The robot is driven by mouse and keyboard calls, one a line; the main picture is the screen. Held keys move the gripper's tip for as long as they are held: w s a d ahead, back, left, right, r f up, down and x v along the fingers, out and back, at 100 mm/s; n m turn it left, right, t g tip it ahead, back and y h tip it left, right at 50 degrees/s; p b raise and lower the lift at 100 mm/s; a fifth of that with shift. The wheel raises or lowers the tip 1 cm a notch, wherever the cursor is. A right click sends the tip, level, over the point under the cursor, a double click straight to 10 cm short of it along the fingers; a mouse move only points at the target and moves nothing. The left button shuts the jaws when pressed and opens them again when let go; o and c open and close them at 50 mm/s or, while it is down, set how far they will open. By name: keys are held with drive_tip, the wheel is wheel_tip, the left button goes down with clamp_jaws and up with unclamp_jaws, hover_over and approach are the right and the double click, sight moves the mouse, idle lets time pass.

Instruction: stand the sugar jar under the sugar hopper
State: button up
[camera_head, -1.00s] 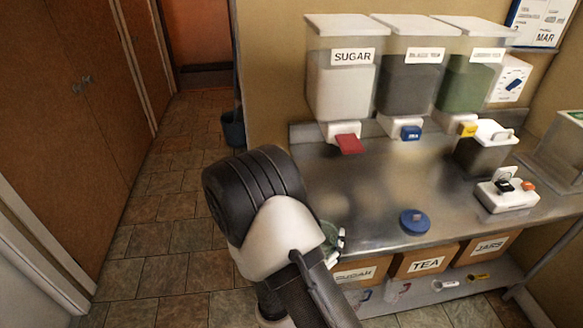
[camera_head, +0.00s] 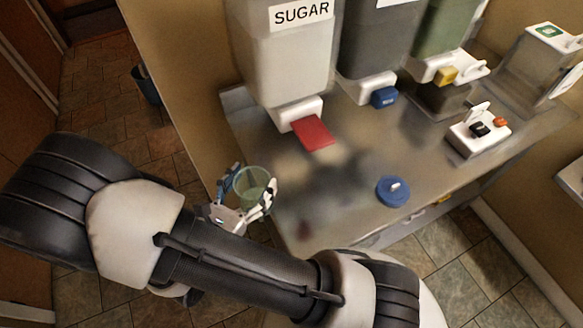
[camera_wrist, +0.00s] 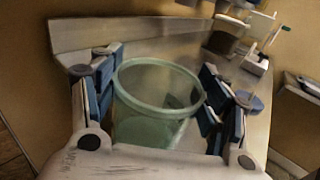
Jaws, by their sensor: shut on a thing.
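The sugar jar, a pale green translucent open-topped jar (camera_head: 252,186), is held upright in my gripper (camera_head: 246,192), by the near left edge of the counter in the head view. In the wrist view the jar (camera_wrist: 150,128) sits between the two blue-padded fingers (camera_wrist: 158,88), and it looks empty. The sugar hopper (camera_head: 285,55), a clear bin of white contents labelled SUGAR, stands at the back left of the counter. Its red lever (camera_head: 312,133) juts out at the front. The jar is apart from the hopper, nearer the head camera and left of the lever.
The steel counter (camera_head: 345,175) is clear below the red lever. A blue lid (camera_head: 393,191) lies near its front edge. The hopper with the blue lever (camera_head: 384,96) and the one with the yellow lever (camera_head: 446,75) stand to the right. A white device (camera_head: 479,130) sits further right.

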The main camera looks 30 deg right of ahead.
drive_tip(key=shift+s+a+f+m+g+h, duration=0.15)
drive_tip(key=shift+s+a+g, duration=0.1)
drive_tip(key=shift+s, duration=0.35)
drive_tip(key=shift+s+a+r+m+g+h, duration=0.15)
drive_tip(key=shift+s+a+g, duration=0.1)
drive_tip(key=shift+s, duration=0.3)
drive_tip(key=shift+w+d+f, duration=0.1)
drive_tip(key=shift+d+f, duration=0.05)
drive_tip(key=shift+d, duration=0.2)
drive_tip(key=f+b+x, duration=0.2)
drive_tip(key=b+x, duration=0.2)
drive_tip(key=x, duration=1.3)
drive_tip(key=shift+f, duration=0.3)
drive_tip(key=shift+d, duration=0.2)
drive_tip(key=shift+f, duration=0.15)
drive_tip(key=o, duration=1.8)
